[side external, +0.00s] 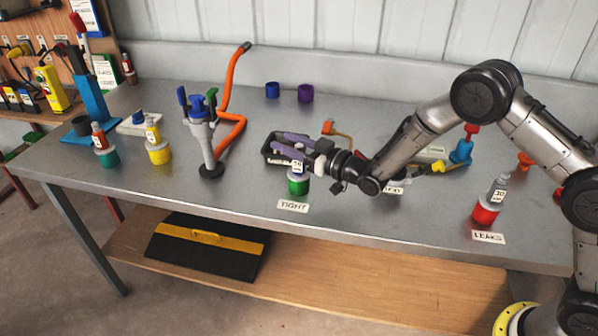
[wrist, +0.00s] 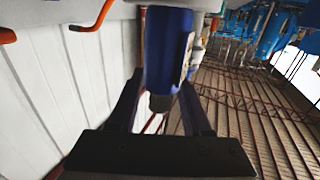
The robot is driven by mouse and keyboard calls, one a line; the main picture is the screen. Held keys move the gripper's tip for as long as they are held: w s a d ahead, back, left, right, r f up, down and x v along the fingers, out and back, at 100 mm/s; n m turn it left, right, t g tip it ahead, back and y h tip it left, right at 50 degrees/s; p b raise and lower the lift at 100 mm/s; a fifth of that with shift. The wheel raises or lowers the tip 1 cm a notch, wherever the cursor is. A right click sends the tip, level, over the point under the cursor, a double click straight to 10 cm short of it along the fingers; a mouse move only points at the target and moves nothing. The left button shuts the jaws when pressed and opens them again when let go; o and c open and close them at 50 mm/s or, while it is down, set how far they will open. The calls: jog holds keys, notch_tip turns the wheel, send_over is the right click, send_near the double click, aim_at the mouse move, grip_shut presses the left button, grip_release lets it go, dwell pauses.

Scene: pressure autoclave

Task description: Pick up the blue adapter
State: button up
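The blue adapter appears to be the dark blue upright body (wrist: 168,45) filling the upper middle of the wrist view. It has a pale label on its right side and a grey tip. In the side view a small labelled piece (side external: 297,166) stands on a green base (side external: 298,186) behind the TIGHT card. My gripper (side external: 284,146) points left at the height of this piece, its two purple fingers spread apart. In the wrist view my gripper (wrist: 160,100) has a finger on each side of the blue body. Whether they touch it is not clear.
A black tray (side external: 268,153) lies just behind the fingers. A grey stand with an orange pipe (side external: 205,135) is to the left. Blue (side external: 272,90) and purple (side external: 305,93) cups stand at the back. A red-based piece (side external: 486,212) stands behind the LEAKS card.

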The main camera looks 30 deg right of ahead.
grip_shut()
jog(key=shift+r, duration=0.1)
dwell(1.1)
